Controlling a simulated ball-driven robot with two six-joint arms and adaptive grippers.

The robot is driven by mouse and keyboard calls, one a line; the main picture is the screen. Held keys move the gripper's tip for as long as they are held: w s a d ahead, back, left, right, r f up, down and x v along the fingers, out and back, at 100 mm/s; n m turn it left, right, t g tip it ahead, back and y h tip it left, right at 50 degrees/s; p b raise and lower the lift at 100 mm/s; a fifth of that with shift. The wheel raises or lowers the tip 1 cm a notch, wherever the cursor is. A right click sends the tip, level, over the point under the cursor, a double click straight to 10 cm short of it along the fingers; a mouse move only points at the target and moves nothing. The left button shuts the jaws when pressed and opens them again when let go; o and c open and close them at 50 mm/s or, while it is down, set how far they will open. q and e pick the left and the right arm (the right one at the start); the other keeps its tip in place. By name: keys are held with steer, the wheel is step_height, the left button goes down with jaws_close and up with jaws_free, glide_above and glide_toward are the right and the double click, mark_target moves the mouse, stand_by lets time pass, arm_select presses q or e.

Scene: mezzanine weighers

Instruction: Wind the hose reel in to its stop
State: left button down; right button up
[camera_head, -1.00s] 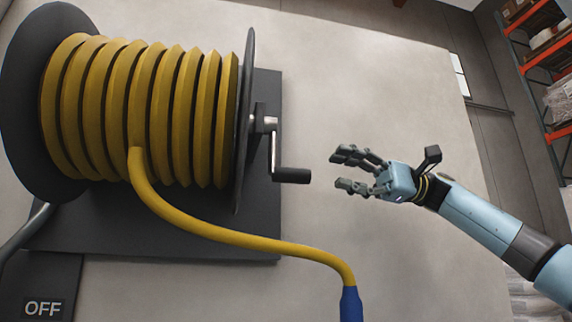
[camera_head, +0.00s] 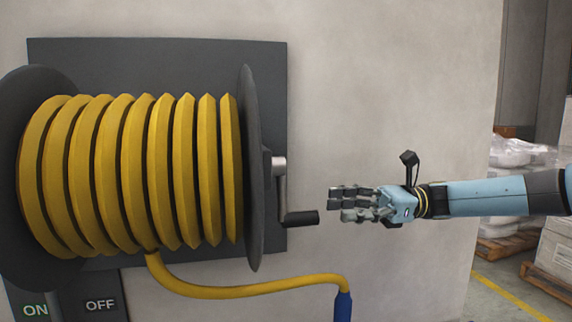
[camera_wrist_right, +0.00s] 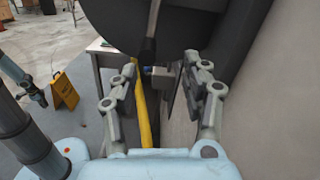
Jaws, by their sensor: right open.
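The hose reel (camera_head: 248,150) is a dark drum with yellow hose (camera_head: 130,175) wound in several turns. The crank handle (camera_head: 301,218) is a black grip on a grey arm that hangs down at the reel's right side. My right gripper (camera_head: 334,204) is open and empty, just right of the grip and apart from it. In the right wrist view its fingers (camera_wrist_right: 160,66) are spread either side of a gap facing the reel. A small arm end (camera_wrist_right: 38,96) at the left there looks like my left gripper; its jaws are too small to read.
The loose hose (camera_head: 230,291) runs from the drum to a blue end piece (camera_head: 343,304). ON/OFF labels (camera_head: 70,306) are below the reel. Pallets with wrapped goods (camera_head: 510,200) stand at right. A yellow floor sign (camera_wrist_right: 65,92) shows in the wrist view.

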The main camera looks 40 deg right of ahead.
mark_target(287, 220)
arm_select(q)
steer(key=r+p, duration=0.1)
steer(key=r, duration=0.2)
steer(key=shift+w+p, duration=0.3)
steer(key=shift+p, duration=0.05)
arm_select(e)
steer(key=shift+m, duration=0.3)
steer(key=x, duration=0.3)
steer(key=s+x, duration=0.1)
steer(key=x, duration=0.2)
steer(key=a+f+x, duration=0.1)
steer(key=x, duration=0.3)
steer(key=shift+s+d, duration=0.1)
steer(key=shift+s, duration=0.2)
jaws_close()
